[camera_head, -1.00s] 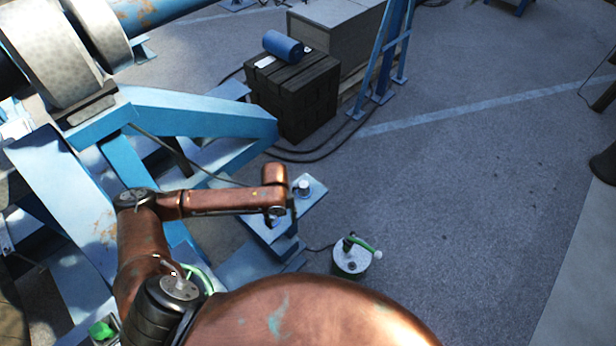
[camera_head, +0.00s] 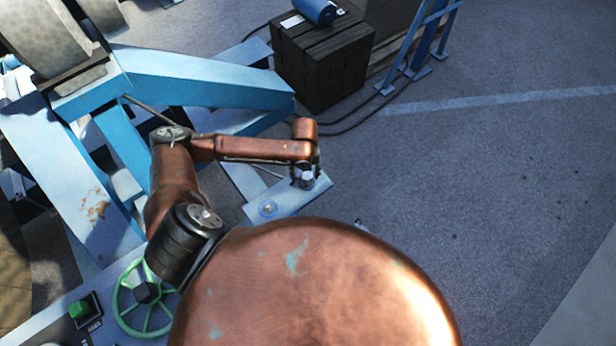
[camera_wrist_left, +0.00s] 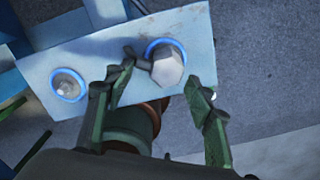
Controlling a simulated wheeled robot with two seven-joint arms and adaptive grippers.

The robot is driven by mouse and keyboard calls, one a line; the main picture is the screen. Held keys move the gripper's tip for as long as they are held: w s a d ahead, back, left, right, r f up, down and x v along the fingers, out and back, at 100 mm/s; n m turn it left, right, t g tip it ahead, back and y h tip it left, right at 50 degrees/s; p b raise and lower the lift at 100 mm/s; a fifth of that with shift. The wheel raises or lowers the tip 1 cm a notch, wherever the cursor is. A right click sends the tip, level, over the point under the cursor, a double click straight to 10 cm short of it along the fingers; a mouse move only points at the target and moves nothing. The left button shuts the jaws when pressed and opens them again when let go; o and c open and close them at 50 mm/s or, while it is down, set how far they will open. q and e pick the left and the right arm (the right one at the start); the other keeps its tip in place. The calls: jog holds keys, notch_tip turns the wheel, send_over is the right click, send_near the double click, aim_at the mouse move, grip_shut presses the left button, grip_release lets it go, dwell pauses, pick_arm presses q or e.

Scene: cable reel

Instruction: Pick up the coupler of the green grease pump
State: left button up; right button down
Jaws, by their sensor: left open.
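My left gripper (camera_head: 304,172) is above the outer end of a pale blue plate (camera_head: 287,200). In the left wrist view its two dark green fingers (camera_wrist_left: 161,78) are spread open and empty. A large grey hex bolt head (camera_wrist_left: 167,66) in a blue ring shows between and beyond the fingertips. A small dark piece sticks out from it towards the left finger; I cannot tell what it is. The green grease pump is nearly all hidden behind my copper body in the head view; only a small bit (camera_head: 360,224) seems to show. I cannot make out its coupler. My right gripper is not in view.
A second bolt (camera_wrist_left: 68,86) in a blue ring sits on the plate. A green handwheel (camera_head: 145,297) and a green button box (camera_head: 82,308) are at lower left. A black crate stack (camera_head: 322,62) with a blue roll (camera_head: 315,12) stands behind. The floor at right is clear.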

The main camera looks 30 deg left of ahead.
aim_at(307, 176)
pick_arm(q)
jog(key=f, duration=0.1)
jog(key=w+f, duration=0.1)
jog(key=f, duration=0.1)
jog(key=shift+d+p, duration=0.1)
jog(key=shift+p, duration=0.2)
jog(key=shift+s+f, duration=0.1)
jog(key=shift+f, duration=0.9)
jog(key=shift+c, duration=0.8)
jog(key=c, duration=0.6)
grip_shut()
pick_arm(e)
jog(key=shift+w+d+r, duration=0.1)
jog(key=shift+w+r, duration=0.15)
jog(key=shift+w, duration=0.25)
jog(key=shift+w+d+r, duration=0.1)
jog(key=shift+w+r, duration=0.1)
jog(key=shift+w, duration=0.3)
